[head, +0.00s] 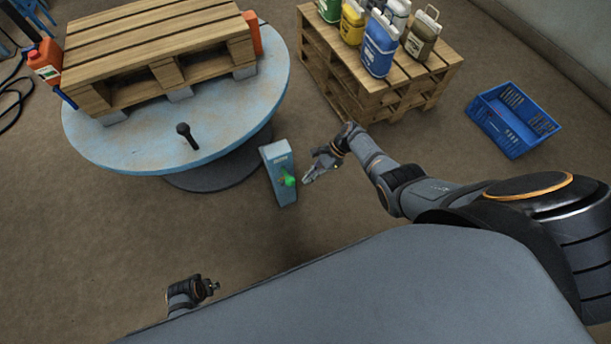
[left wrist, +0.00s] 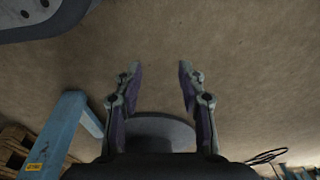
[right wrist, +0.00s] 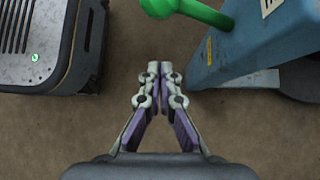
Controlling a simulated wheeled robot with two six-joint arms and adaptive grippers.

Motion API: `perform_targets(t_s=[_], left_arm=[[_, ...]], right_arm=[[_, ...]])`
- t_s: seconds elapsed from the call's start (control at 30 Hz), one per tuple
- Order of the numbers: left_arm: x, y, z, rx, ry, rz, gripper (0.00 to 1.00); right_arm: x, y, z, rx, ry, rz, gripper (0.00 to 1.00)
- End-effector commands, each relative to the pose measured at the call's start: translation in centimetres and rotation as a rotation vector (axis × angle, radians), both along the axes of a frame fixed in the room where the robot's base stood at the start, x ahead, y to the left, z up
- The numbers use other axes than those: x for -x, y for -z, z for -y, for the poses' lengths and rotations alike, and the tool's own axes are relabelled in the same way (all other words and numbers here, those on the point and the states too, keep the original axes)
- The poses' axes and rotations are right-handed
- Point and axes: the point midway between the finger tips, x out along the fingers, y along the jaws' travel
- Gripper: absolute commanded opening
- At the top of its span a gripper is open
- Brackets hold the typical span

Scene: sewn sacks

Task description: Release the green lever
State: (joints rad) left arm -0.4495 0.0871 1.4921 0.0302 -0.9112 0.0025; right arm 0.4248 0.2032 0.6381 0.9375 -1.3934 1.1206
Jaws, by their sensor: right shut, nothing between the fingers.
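The green lever (head: 287,180) has a round knob and sits on the front of a blue-grey pedestal (head: 275,157) beside the round turntable. In the right wrist view the lever (right wrist: 196,9) shows at the top edge, cut off by the frame, with the pedestal (right wrist: 254,46) to its right. My right gripper (head: 308,179) is just right of the lever, apart from it. In its wrist view its fingertips (right wrist: 161,66) are together with nothing between them, below the lever. My left gripper (head: 213,286) hangs low at the front left; its fingers (left wrist: 157,70) are apart and empty.
A round blue turntable (head: 218,140) carries a wooden pallet (head: 165,35) and a black knob (head: 187,135). An orange canister (head: 45,62) stands at left. A pallet stack (head: 333,70) holds several jugs. A blue crate (head: 512,118) lies at right. Floor around the pedestal is clear.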

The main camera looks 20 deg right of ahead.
Motion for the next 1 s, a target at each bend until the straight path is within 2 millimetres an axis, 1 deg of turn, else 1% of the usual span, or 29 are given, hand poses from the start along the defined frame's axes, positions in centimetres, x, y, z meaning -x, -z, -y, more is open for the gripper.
perform_targets(t_s=[0.03,0.2,0.3,0.4,0.57,1.0], left_arm=[[0.4,0.3,-0.3,-0.005,-0.001,-0.001,0.40],[2.3,2.8,-1.2,-0.017,0.000,0.006,0.40],[3.2,3.6,-1.5,-0.022,0.002,0.011,0.40],[3.7,4.0,-1.6,-0.023,0.002,0.010,0.40],[4.0,4.3,-1.7,-0.024,0.003,0.010,0.40],[4.1,4.4,-1.7,-0.024,0.002,0.009,0.40]], right_arm=[[-0.1,-1.1,0.6,0.001,0.000,0.000,0.00],[-0.5,-3.6,3.0,0.000,0.000,-0.001,0.00],[-0.8,-4.7,4.1,0.000,0.001,-0.001,0.00],[-0.9,-5.4,4.8,-0.002,0.000,-0.001,0.00],[-1.0,-5.8,5.3,-0.002,0.000,-0.001,0.00],[-1.0,-5.7,5.3,-0.002,-0.001,-0.002,0.00]])
